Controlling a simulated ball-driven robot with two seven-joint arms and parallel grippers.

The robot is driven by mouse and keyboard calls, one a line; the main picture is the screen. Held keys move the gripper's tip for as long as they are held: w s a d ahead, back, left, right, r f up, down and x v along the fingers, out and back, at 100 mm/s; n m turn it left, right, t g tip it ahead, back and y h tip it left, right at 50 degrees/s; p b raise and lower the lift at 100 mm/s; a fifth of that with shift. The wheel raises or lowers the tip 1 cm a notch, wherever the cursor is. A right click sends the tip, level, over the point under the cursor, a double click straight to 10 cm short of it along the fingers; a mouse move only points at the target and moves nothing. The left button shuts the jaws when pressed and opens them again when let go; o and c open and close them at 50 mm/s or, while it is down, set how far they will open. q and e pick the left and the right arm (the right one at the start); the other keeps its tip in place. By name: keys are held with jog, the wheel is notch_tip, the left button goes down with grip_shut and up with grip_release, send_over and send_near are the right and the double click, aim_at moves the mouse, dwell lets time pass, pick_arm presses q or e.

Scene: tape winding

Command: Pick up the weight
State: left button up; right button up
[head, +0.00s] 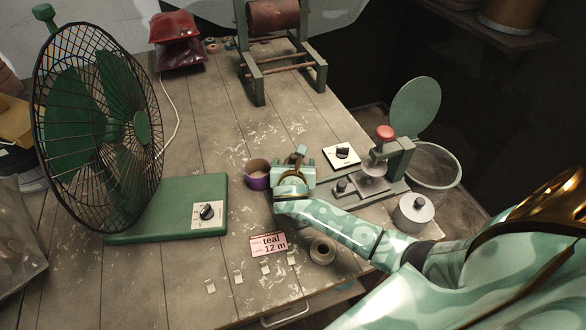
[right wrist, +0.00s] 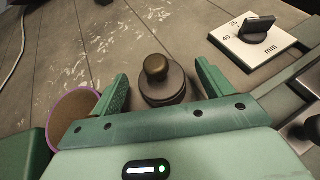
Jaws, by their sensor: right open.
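The weight (right wrist: 163,88), a dark squat cylinder with a rounded brassy knob, stands upright on the wooden table in the right wrist view. My right gripper (right wrist: 160,88) is open, with one finger on each side of the weight. My left gripper is not in view.
A purple-rimmed round roll (head: 257,175) stands close left of my gripper. A white dial plate (head: 341,155) and a red-knobbed press (head: 386,150) are to the right. A grey knobbed pot (head: 414,212) stands farther right. A green fan (head: 100,130) fills the left.

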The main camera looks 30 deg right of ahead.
jog(key=shift+r, duration=0.1)
jog(key=c, duration=1.3)
